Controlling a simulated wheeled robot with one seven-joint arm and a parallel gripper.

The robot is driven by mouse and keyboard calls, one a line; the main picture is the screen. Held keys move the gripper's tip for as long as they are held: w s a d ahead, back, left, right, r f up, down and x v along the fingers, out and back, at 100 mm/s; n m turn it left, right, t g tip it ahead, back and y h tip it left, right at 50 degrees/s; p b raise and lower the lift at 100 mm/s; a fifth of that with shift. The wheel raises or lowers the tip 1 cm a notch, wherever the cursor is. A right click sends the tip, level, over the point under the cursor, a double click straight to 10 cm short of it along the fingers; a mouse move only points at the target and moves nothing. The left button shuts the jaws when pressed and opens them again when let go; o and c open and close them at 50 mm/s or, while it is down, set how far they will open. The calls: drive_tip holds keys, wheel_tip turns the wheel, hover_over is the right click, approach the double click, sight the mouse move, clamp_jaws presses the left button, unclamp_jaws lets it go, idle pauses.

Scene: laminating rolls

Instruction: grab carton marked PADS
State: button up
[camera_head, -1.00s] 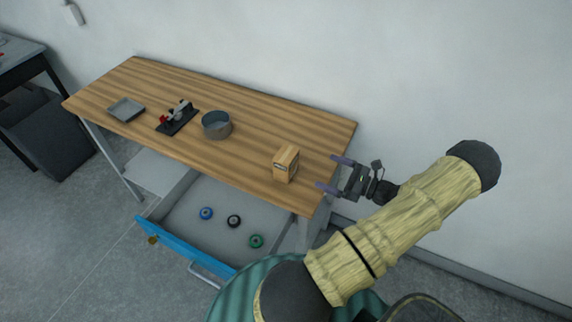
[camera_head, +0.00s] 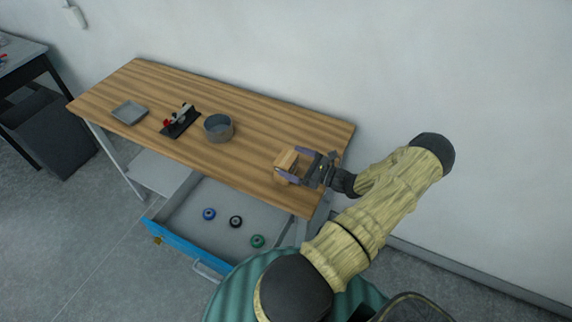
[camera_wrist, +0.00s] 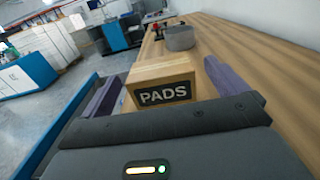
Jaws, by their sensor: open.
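The carton marked PADS (camera_head: 286,160) stands upright near the right end of the wooden table. In the wrist view the carton (camera_wrist: 160,72) shows its dark PADS label facing me. My gripper (camera_head: 291,164) is open, with one purple finger on each side of the carton. In the wrist view my gripper (camera_wrist: 165,88) has the carton between its fingers, and a gap shows at least on the right side. Whether the left finger touches the carton I cannot tell.
A round grey bowl (camera_head: 218,128), a black device with red parts (camera_head: 180,121) and a grey tray (camera_head: 129,112) stand further left on the table (camera_head: 255,150). Below, an open blue-fronted drawer (camera_head: 190,245) holds three small rolls (camera_head: 235,221).

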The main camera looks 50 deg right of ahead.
sight(281, 156)
drive_tip(key=shift+w+a+r+p, duration=0.15)
drive_tip(key=shift+w+p, duration=0.2)
drive_tip(key=shift+p, duration=0.05)
drive_tip(key=p+x, duration=0.2)
drive_tip(key=x, duration=0.2)
drive_tip(key=shift+w+a, duration=0.1)
drive_tip(key=shift+w, duration=0.1)
drive_tip(key=shift+c, duration=0.2)
drive_tip(key=c, duration=1.2)
drive_tip(key=shift+c, duration=0.2)
wheel_tip(281, 156, up, 10)
drive_tip(key=shift+b, duration=1.25)
